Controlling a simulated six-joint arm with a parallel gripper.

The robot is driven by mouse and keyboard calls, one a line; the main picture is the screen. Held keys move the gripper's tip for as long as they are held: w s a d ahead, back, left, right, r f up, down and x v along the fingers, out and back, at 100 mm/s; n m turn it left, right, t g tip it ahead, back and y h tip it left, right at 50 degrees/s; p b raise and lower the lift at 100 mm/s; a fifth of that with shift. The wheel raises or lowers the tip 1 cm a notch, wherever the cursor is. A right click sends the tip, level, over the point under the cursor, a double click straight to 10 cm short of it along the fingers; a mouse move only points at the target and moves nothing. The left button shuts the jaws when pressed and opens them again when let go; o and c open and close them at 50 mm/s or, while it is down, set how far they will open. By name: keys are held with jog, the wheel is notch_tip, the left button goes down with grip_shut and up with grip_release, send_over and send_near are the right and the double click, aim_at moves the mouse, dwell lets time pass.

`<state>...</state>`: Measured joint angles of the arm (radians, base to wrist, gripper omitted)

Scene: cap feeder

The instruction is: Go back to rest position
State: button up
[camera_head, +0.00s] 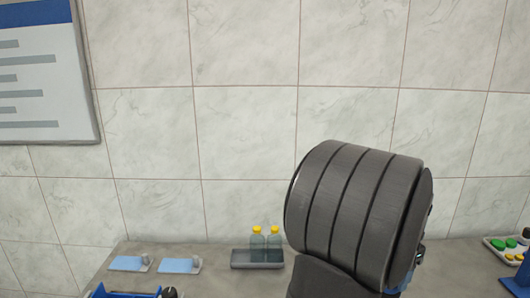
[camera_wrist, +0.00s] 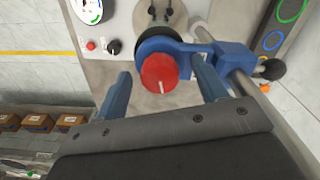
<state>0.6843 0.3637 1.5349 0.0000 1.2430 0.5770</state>
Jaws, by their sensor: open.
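My gripper (camera_wrist: 161,67) shows in the wrist view with its two blue fingers spread wide apart. A red round piece (camera_wrist: 159,71) with a pale mark shows in the gap between the fingers, with visible space on both sides. It sits at the end of a blue holder arm (camera_wrist: 222,56) that reaches in from the right. The fingers do not appear to touch the red piece, but how far it is from them is hard to tell. In the head view my dark grey arm covers the right middle, and my fingers are hidden there.
In the head view, two yellow-capped bottles (camera_head: 266,240) stand in a grey tray (camera_head: 257,266). At right is a tray (camera_head: 497,244) of green and yellow caps. The wrist view shows a black knob (camera_wrist: 114,46), a dial (camera_wrist: 91,8) and several brown boxes (camera_wrist: 38,122).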

jog(key=shift+n, duration=0.4)
jog(key=shift+r, duration=2.2)
dwell(1.1)
